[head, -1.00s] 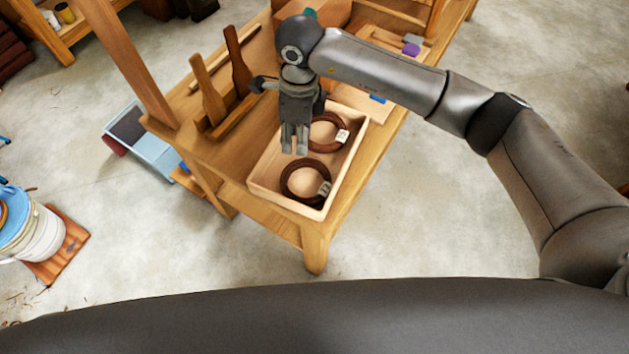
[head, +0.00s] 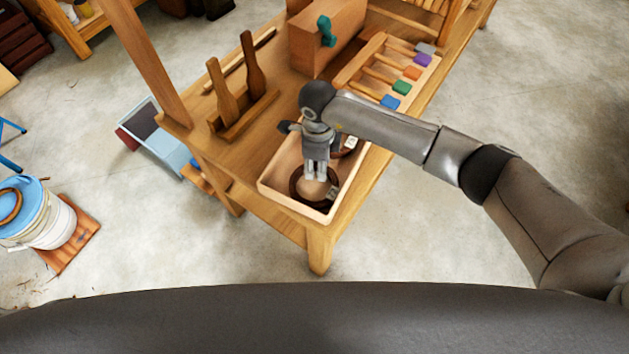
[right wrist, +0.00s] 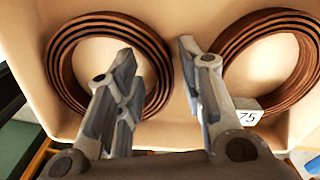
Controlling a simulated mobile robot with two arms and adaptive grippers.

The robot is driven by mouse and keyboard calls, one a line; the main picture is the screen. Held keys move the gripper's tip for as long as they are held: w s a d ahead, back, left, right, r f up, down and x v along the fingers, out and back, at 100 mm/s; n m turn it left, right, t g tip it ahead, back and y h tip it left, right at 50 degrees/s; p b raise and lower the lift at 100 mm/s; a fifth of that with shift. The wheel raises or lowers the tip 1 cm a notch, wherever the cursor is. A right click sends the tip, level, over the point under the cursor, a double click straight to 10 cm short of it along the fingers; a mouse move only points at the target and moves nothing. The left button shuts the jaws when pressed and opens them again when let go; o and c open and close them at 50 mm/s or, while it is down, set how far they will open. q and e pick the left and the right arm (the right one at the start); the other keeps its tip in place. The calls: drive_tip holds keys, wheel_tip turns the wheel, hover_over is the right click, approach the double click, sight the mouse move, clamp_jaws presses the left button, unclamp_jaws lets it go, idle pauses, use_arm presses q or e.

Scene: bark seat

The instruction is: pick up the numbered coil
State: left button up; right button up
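Two dark brown coils lie side by side in a shallow wooden tray (head: 290,203). The front coil (head: 294,186) has a pale tag. The back coil (head: 346,153), also tagged, is partly hidden by my right arm. In the right wrist view, one coil (right wrist: 61,75) is at left and another coil (right wrist: 305,88) at right. The right one carries a white tag (right wrist: 248,117) reading 75; no tag shows on the left one. My right gripper (head: 316,177) is open and empty above the front coil, pointing down. My left gripper is not in view.
Wooden paddles (head: 225,98) stand in a rack on the bench left of the tray. A wooden box with a teal handle (head: 327,32) and a rack of coloured blocks (head: 401,87) sit behind. A wooden post (head: 142,55) rises at left.

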drive_tip(key=shift+f, duration=0.15)
drive_tip(key=c, duration=0.8)
drive_tip(key=shift+o, duration=0.2)
